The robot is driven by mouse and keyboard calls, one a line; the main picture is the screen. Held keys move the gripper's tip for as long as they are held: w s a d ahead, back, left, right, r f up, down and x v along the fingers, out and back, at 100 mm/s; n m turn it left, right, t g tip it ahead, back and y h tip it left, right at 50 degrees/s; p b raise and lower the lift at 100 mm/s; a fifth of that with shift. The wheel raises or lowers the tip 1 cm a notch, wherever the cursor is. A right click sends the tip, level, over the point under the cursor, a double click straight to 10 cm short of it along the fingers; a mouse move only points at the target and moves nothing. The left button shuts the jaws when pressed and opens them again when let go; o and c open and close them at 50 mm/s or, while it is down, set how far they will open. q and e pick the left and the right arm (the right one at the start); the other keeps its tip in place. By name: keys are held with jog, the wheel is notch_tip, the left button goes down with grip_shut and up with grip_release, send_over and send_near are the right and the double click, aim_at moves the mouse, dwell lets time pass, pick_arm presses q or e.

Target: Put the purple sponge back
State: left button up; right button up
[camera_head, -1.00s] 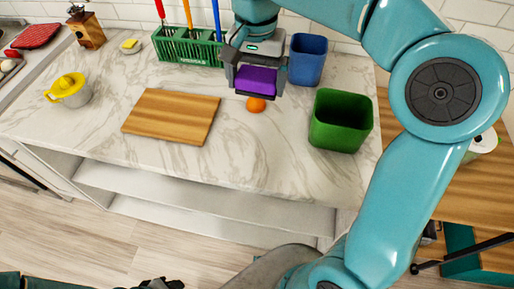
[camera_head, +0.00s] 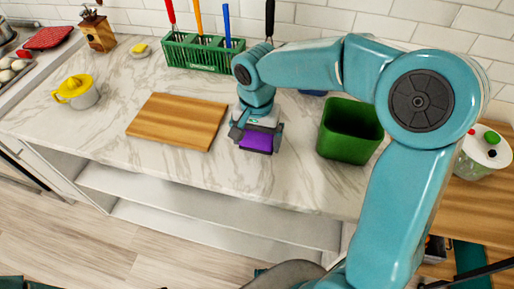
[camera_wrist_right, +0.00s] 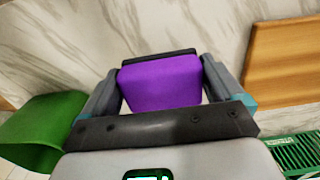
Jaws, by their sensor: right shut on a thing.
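The purple sponge (camera_head: 257,140) is between the fingers of my right gripper (camera_head: 257,147), which is shut on it over the marble counter, right of the cutting board. In the right wrist view the purple sponge (camera_wrist_right: 160,82) shows between both fingers, with a dark edge along its far side. I cannot tell whether it touches the counter. Only a dark sliver of what looks like my left gripper (camera_head: 174,287) shows at the bottom edge of the head view.
A wooden cutting board (camera_head: 177,121) lies left of the sponge. A green bin (camera_head: 349,132) stands to its right. A green rack (camera_head: 190,55) with brushes stands behind. A blue bin (camera_head: 312,93) is mostly hidden by my arm.

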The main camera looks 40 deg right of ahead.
aim_at(256, 149)
notch_tip(256, 149, down, 4)
jog(key=shift+f, duration=0.1)
jog(key=shift+f+b, duration=0.2)
jog(key=shift+b, duration=0.1)
jog(key=o, duration=0.6)
jog(key=shift+r, duration=0.1)
jog(key=shift+o, duration=0.2)
notch_tip(256, 149, up, 12)
jog(key=shift+r+p, duration=0.25)
jog(key=shift+p, duration=0.35)
